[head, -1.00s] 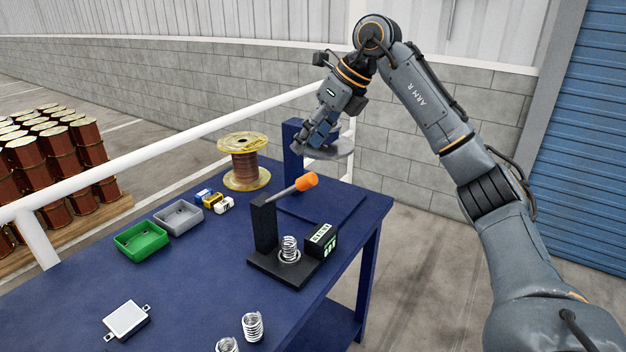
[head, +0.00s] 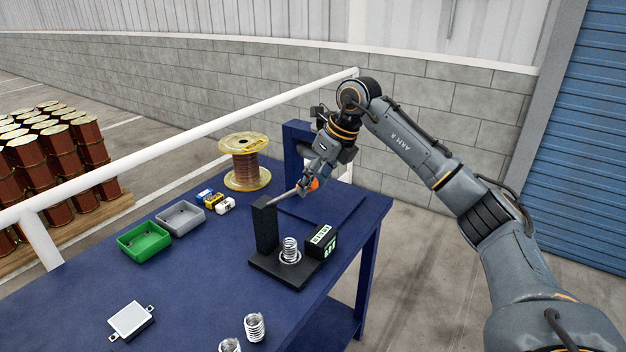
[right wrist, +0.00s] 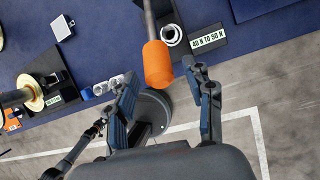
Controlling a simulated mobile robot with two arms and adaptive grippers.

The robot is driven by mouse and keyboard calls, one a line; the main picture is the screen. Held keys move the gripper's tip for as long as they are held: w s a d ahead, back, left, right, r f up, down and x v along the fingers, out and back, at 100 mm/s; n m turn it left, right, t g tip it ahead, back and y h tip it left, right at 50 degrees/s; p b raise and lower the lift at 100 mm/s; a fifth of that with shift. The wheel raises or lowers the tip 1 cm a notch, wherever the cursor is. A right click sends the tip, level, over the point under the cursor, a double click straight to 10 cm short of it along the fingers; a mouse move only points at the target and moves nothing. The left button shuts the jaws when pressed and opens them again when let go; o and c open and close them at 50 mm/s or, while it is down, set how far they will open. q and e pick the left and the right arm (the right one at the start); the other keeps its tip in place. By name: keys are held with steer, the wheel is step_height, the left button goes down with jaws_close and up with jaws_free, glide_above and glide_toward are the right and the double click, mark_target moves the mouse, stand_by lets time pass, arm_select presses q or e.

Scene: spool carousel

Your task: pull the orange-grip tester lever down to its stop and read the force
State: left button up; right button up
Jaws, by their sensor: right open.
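The tester is a black stand with an upright post (head: 265,228) on the blue bench. Its grey metal lever (head: 284,195) rises to the right and ends in an orange grip (head: 314,184). A silver spring (head: 290,250) stands upright on the tester base, beside a black box with a pale green display (head: 320,235), too small to read. My right gripper (head: 307,183) is at the orange grip and partly covers it. In the right wrist view the open fingers (right wrist: 160,74) stand either side of the orange grip (right wrist: 158,66), with gaps showing. My left gripper is out of view.
A copper wire spool (head: 246,163), a grey bin (head: 180,218), a green bin (head: 144,241) and small blocks (head: 216,202) sit left of the tester. Loose springs (head: 254,327) and a silver plate (head: 130,320) lie nearer. A white rail (head: 190,136) runs behind the bench.

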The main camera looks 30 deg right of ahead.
steer(key=shift+w+a+f, duration=0.1)
steer(key=shift+w+f, duration=0.05)
steer(key=shift+f, duration=0.3)
jaws_close()
